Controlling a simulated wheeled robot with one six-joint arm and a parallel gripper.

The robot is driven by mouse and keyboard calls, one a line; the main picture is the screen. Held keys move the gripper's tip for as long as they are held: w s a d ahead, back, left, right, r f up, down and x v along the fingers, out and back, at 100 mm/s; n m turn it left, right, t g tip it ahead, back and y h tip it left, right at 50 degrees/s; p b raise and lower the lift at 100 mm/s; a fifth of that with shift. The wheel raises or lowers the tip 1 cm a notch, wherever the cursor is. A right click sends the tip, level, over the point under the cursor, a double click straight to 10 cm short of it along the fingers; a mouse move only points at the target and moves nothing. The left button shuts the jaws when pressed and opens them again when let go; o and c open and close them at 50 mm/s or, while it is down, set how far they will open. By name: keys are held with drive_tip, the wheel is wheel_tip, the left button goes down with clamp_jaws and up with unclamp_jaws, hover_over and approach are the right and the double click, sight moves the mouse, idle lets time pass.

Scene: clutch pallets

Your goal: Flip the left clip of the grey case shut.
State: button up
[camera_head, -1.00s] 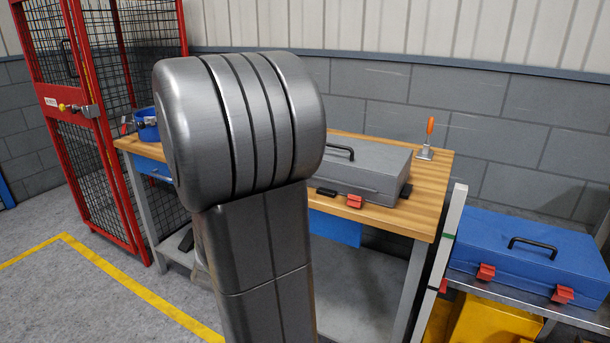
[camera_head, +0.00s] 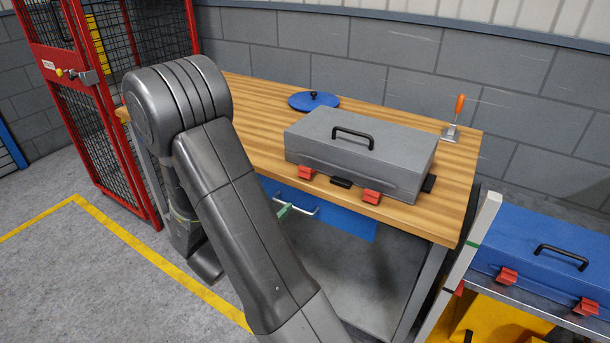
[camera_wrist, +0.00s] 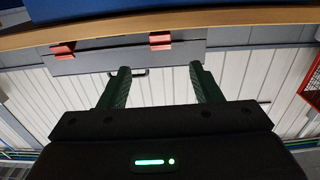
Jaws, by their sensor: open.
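The grey case (camera_head: 352,150) lies closed on the wooden workbench, black handle on top. Its left clip (camera_head: 306,173) is red and juts out low on the front face; the right clip (camera_head: 371,197) looks alike. In the wrist view, which is upside down, the left clip (camera_wrist: 160,40) is on the right and the right clip (camera_wrist: 62,48) on the left. My gripper (camera_wrist: 162,80) is open and empty, its green fingers pointing toward the case, apart from the clip. In the head view my arm hides most of it; a green fingertip shows by the drawer.
A blue drawer (camera_head: 335,218) with a pale handle is under the bench top (camera_head: 440,215). A blue round lid (camera_head: 314,101) lies behind the case, and an orange-handled tool (camera_head: 457,115) stands to its right. A blue case (camera_head: 540,260) is at right, a red cage (camera_head: 100,120) at left.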

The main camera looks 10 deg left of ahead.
sight(304, 176)
drive_tip(key=p+x, duration=0.1)
drive_tip(key=x, duration=1.2)
drive_tip(key=shift+f, duration=0.1)
drive_tip(key=c, duration=1)
